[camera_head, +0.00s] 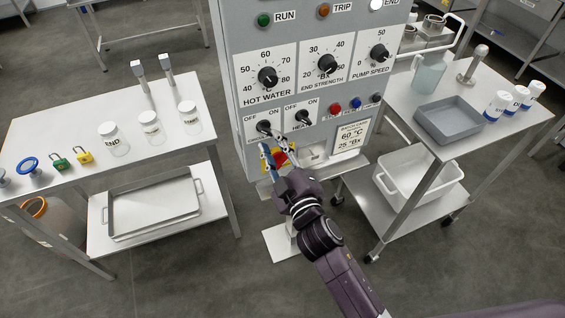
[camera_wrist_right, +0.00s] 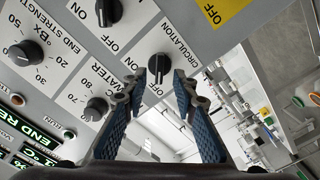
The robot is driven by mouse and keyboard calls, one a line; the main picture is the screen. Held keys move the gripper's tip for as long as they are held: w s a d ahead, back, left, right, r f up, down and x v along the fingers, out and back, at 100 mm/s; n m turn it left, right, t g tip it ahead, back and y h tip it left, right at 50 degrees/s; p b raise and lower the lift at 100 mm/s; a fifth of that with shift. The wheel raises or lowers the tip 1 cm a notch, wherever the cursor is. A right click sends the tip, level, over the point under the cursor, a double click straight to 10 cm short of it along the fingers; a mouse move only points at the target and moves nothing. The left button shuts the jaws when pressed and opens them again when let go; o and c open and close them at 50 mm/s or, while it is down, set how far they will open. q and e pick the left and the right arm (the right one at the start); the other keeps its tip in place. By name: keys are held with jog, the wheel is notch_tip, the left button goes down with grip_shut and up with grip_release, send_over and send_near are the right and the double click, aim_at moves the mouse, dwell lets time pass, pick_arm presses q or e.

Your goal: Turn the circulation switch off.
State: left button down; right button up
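The circulation switch (camera_head: 264,127) is a black rotary knob on a white OFF/ON plate, low on the left of the grey control panel. It also shows in the right wrist view (camera_wrist_right: 160,64), beside the CIRCULATION lettering. I cannot tell clearly which mark its pointer faces. My right gripper (camera_head: 277,139) is just below and in front of the switch. In the wrist view the gripper (camera_wrist_right: 159,80) is open, its blue-padded fingers apart with the knob between or just beyond their tips. Contact is not clear. My left gripper is not in view.
The heat switch (camera_head: 299,116) is close on the right, with red and blue buttons (camera_head: 335,108) beyond. Dials (camera_head: 268,76) sit above. A red-and-yellow part (camera_head: 279,158) is behind the gripper. Tables with jars (camera_head: 113,140) and a grey tray (camera_head: 450,122) flank the panel.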

jog(key=v, duration=0.8)
jog(key=shift+s, duration=0.1)
jog(key=s+d+f+m+g+h+b, duration=0.1)
jog(key=s+d+f+m+g, duration=0.15)
jog(key=f, duration=1.05)
jog(key=s+d+f+m+g+h+b, duration=0.1)
jog(key=s+d+f+g, duration=0.25)
jog(key=f, duration=0.95)
jog(key=s+d+f+m+g+h, duration=0.15)
jog(key=s+f, duration=0.25)
jog(key=f, duration=0.9)
jog(key=s+d+f+m+g, duration=0.1)
jog(key=s+d+f+g, duration=0.2)
jog(key=s+f, duration=0.4)
jog(key=s+d+f+m+g+h+b, duration=0.1)
jog(key=s+d+f, duration=0.4)
jog(key=s, duration=0.9)
jog(key=s+d+f+m+g+h+b, duration=0.1)
jog(key=s+d+f+m+g, duration=0.2)
jog(key=s+f, duration=0.7)
jog(key=shift+d+f+g, duration=0.4)
jog(key=shift+d+g, duration=0.3)
jog(key=shift+g, duration=0.15)
jog(key=shift+s, duration=0.15)
